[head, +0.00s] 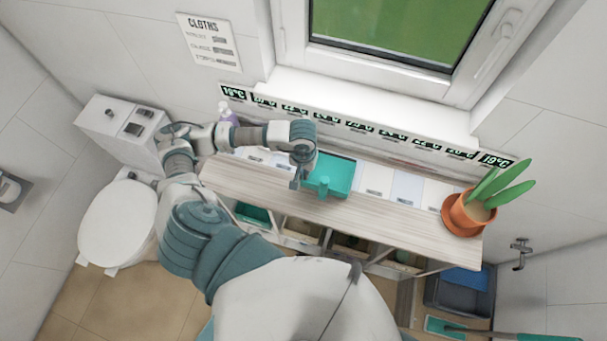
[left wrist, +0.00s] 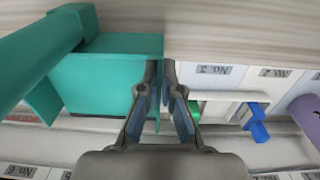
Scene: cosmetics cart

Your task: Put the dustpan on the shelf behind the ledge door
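A teal dustpan (head: 335,177) rests at the back edge of the wooden top, and it also shows in the left wrist view (left wrist: 112,75), with its thick handle at upper left. My left gripper (head: 295,182) is at its left side in the head view. In the left wrist view the left gripper (left wrist: 159,68) has its fingers close together on both sides of the dustpan's thin side wall. White ledge doors (head: 379,180) line the wall behind the top; labels No. 3 and No. 2 (left wrist: 280,73) show upside down. My right gripper is not in view.
A potted plant (head: 465,213) stands at the top's right end. Purple bottle (head: 227,115) is at the left back. Open compartments (head: 300,230) lie below the wooden top (head: 400,217). A grey crate (head: 460,293) and a long teal-handled tool (head: 530,337) are lower right. The toilet (head: 118,222) stands left.

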